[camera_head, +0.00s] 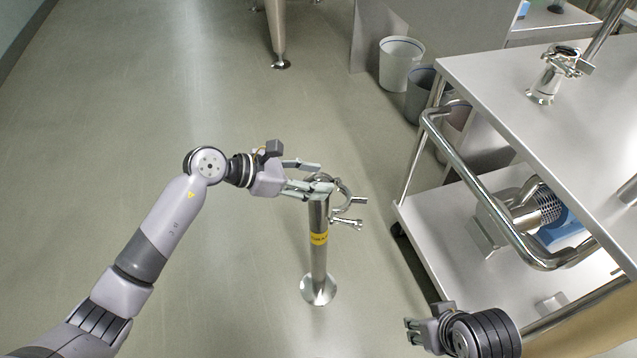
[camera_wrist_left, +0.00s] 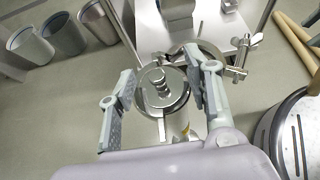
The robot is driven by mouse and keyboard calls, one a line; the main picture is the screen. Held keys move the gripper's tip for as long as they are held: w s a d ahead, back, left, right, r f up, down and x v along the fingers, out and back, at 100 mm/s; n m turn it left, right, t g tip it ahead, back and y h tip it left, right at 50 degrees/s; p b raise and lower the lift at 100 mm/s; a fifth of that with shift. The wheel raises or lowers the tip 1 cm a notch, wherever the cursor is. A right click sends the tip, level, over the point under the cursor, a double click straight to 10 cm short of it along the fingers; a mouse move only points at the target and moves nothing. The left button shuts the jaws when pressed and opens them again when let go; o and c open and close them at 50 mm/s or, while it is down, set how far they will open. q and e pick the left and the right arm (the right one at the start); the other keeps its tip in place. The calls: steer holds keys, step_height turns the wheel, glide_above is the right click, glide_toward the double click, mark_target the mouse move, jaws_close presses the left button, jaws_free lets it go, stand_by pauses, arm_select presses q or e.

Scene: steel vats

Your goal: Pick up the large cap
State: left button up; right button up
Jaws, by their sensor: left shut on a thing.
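The large cap is a round shiny steel lid with a stepped knob, seen in the left wrist view (camera_wrist_left: 161,90). It sits at the top of an upright steel post (camera_head: 319,260) with a yellow label and a round foot on the floor. In the head view my fingers mostly hide the cap. My left gripper (camera_head: 322,178) is at the post's top, its fingers on either side of the cap and shut on it. An open-looking clamp ring (camera_head: 344,196) with a wing screw hangs beside the post's top. My right gripper (camera_head: 420,328) is low at the right, away from the post; its opening is unclear.
A steel trolley (camera_head: 500,75) with a rail stands at the right, a small clamped fitting (camera_head: 550,75) on its top. Bins (camera_head: 400,65) stand behind. In the left wrist view a slotted round steel thing (camera_wrist_left: 296,140) is at the right. Floor on the left is clear.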

arm_select(q)
steer(key=shift+w+a+r, duration=0.1)
steer(key=shift+r, duration=0.05)
steer(key=c, duration=0.9)
steer(key=shift+f, duration=0.25)
jaws_close()
